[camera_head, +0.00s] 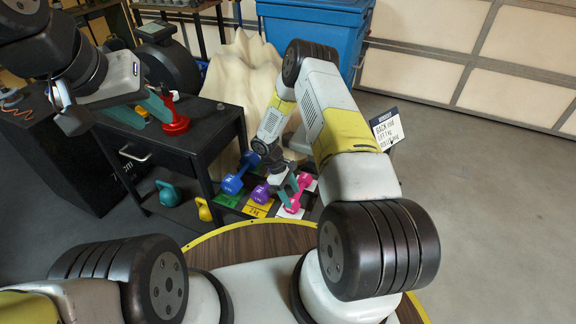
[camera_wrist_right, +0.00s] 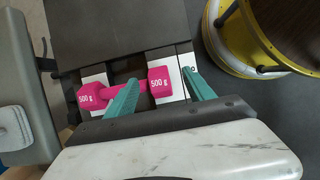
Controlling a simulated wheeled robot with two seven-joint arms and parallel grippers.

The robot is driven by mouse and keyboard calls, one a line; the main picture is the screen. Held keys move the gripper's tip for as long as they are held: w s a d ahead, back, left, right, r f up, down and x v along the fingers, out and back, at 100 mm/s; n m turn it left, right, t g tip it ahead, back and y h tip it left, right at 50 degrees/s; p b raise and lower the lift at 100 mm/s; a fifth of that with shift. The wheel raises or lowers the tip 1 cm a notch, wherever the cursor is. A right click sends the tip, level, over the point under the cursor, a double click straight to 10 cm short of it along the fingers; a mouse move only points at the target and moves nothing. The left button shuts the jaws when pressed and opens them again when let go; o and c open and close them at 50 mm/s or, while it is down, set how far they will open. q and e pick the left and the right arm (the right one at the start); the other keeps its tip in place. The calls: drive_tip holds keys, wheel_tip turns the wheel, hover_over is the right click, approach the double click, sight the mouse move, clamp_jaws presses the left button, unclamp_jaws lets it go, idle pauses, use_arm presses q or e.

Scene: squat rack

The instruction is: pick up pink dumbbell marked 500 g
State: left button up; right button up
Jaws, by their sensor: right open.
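The pink dumbbell (camera_head: 303,182) lies on the low dark shelf below my right arm. In the right wrist view the dumbbell (camera_wrist_right: 86,97) shows "500 g" on both heads and rests on white patches. My right gripper (camera_wrist_right: 160,76) is open, with one teal finger crossing in front of the dumbbell's handle and the other beyond its right head. Contact cannot be told. In the head view my right gripper (camera_head: 285,186) is right at the dumbbell and partly covers it. My left gripper (camera_head: 122,108) hangs over the black table at upper left; its jaws are unclear.
A purple dumbbell (camera_head: 260,194) and a blue dumbbell (camera_head: 240,173) lie just left of the pink one. A red object (camera_head: 175,122) stands on the black table (camera_head: 205,128). A teal kettlebell (camera_head: 168,193) and a yellow one (camera_head: 203,208) sit low.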

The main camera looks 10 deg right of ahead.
sight(297, 204)
drive_tip(key=x, duration=0.7)
drive_tip(key=shift+w+d+f, duration=0.2)
drive_tip(key=shift+d+f, duration=0.05)
drive_tip(key=shift+f, duration=0.15)
clamp_jaws()
